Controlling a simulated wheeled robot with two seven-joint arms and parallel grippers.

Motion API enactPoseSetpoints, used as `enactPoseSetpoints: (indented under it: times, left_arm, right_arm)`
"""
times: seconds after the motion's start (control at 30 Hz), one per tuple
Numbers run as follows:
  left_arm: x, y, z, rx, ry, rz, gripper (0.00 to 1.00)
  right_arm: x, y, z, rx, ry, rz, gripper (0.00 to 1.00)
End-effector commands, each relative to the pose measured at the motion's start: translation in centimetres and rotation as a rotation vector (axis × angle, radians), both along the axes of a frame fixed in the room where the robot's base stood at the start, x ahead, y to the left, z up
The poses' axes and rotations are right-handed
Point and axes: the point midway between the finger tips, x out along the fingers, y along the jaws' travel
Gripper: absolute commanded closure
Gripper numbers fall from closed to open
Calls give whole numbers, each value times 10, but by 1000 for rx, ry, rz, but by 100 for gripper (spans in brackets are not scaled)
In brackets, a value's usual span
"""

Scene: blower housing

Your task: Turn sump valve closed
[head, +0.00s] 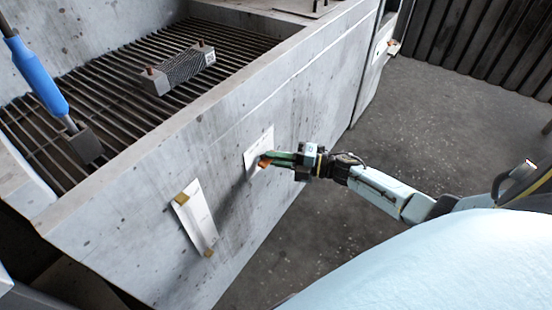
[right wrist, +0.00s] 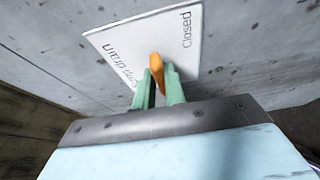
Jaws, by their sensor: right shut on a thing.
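The sump valve's orange handle (head: 265,161) sits on a white label plate (head: 254,147) on the grey wall of the housing. In the right wrist view the handle (right wrist: 157,75) stands out between the green fingers, and its end points up across the plate (right wrist: 150,45). The plate reads "Closed" at its right side and what looks like "Sump drain" at its lower left. My right gripper (head: 270,160) is shut on the handle, with its fingers (right wrist: 160,85) on both sides of it. The fingers hide the handle's base. My left gripper is not in view.
A second white plate (head: 195,217) with tan ends is on the wall to the left. A ribbed block (head: 180,68) and a blue-handled tool (head: 40,78) stand on the grating (head: 115,95). The floor (head: 430,125) to the right of the housing is clear.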

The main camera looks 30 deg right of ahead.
Motion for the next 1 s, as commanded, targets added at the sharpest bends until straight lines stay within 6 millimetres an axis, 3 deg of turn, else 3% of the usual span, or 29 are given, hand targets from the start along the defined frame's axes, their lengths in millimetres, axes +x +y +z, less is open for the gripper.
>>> enactPoseSetpoints:
  times: [0.17,0.2,0.37,0.73,0.87,1.0]
  left_arm:
    - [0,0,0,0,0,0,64]
    - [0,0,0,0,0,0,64]
    - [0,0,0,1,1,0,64]
    - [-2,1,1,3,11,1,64]
    - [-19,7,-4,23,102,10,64]
    - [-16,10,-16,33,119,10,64]
  right_arm:
    - [0,0,0,3,3,0,100]
    - [0,0,0,3,3,0,86]
    - [0,0,0,2,2,0,66]
    - [-5,-5,0,0,1,-1,66]
    - [-19,-19,0,-3,4,-1,66]
    - [-42,-42,0,-4,5,-1,66]
